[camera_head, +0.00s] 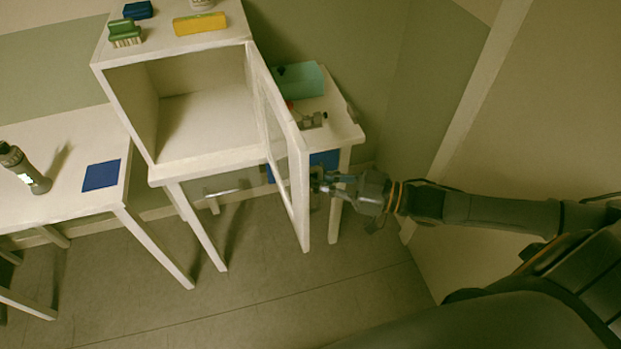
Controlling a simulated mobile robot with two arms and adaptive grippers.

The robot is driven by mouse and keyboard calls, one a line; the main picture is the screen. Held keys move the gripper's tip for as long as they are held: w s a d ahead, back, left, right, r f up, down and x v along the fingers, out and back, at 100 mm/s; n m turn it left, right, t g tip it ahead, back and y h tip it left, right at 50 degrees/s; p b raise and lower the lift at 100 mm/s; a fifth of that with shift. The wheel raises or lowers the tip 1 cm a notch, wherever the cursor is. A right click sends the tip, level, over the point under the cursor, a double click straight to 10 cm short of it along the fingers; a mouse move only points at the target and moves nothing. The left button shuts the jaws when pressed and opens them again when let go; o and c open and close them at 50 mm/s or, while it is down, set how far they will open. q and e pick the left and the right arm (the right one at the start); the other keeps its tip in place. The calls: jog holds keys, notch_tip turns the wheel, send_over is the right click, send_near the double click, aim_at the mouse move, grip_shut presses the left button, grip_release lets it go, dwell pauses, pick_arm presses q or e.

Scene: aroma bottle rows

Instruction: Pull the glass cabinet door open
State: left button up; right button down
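The white cabinet (130,112) stands on a white table, its front open and its inside empty. Its glass door (302,165) is hinged at the cabinet's right side and stands swung wide open toward me. My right gripper (322,181) reaches in from the right and its fingertips are at the door's outer face. The fingers are small and partly overlap the door frame, so I cannot tell whether they grip or touch it. My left gripper is not in view.
A green brush (125,34), a yellow block (199,23) and a blue item (138,9) sit on the cabinet's top. A dark bottle (25,170) and a blue square (101,175) are on the left table. A teal box (300,82) stands behind the door.

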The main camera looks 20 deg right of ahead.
jog(key=shift+s+f, duration=0.15)
jog(key=shift+f, duration=0.05)
jog(key=c, duration=1.4)
grip_release()
jog(key=shift+s, duration=0.1)
jog(key=shift+r, duration=0.2)
jog(key=v, duration=1.2)
